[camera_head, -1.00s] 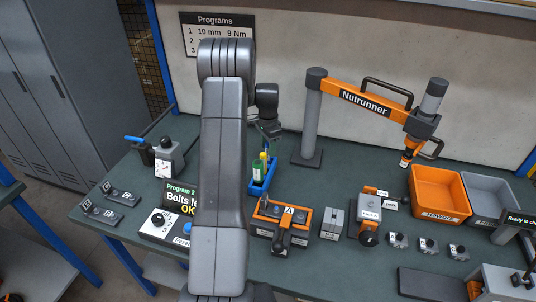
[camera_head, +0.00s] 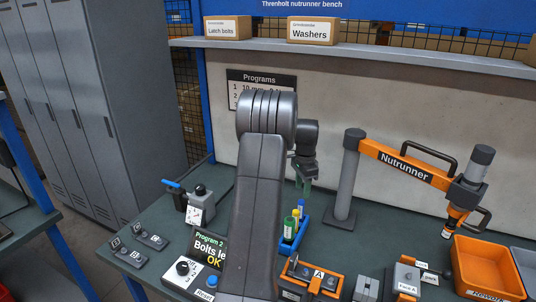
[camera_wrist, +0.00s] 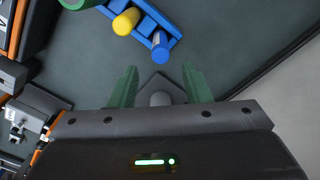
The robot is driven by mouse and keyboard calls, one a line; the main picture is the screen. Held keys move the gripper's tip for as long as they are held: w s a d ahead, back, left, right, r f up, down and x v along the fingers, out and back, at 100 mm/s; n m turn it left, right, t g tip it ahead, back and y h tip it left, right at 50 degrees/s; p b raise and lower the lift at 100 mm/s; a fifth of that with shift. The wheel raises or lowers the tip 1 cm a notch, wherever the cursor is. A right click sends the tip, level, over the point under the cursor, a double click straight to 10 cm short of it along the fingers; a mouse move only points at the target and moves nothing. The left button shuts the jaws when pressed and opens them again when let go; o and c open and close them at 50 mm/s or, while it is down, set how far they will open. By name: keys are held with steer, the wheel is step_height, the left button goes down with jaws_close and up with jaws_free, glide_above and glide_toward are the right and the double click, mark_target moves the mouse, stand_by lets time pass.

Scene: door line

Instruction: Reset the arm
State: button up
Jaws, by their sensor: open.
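My arm stands up in the middle of the head view, and its column hides part of the bench. My gripper (camera_head: 303,186) hangs over the bench behind a blue rack (camera_head: 292,238) that holds green, yellow and blue pieces. In the wrist view my gripper (camera_wrist: 158,88) shows two green fingers spread apart with nothing held between them. The grey foot of the nutrunner's post (camera_wrist: 162,90) shows beyond and between the fingers. The blue rack (camera_wrist: 150,15) lies past the fingertips, apart from them.
The nutrunner (camera_head: 405,168) hangs from its post at the right, near an orange Rework bin (camera_head: 488,268). Washers and latch bolts boxes (camera_head: 313,30) stand on the shelf.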

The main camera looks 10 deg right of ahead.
mark_target(302, 200)
step_height(302, 200, down, 11)
steer(key=shift+p, duration=1)
steer(key=shift+w, duration=0.1)
steer(key=shift+r+b, duration=0.5)
steer(key=shift+r, duration=1.2)
steer(key=shift+f, duration=0.15)
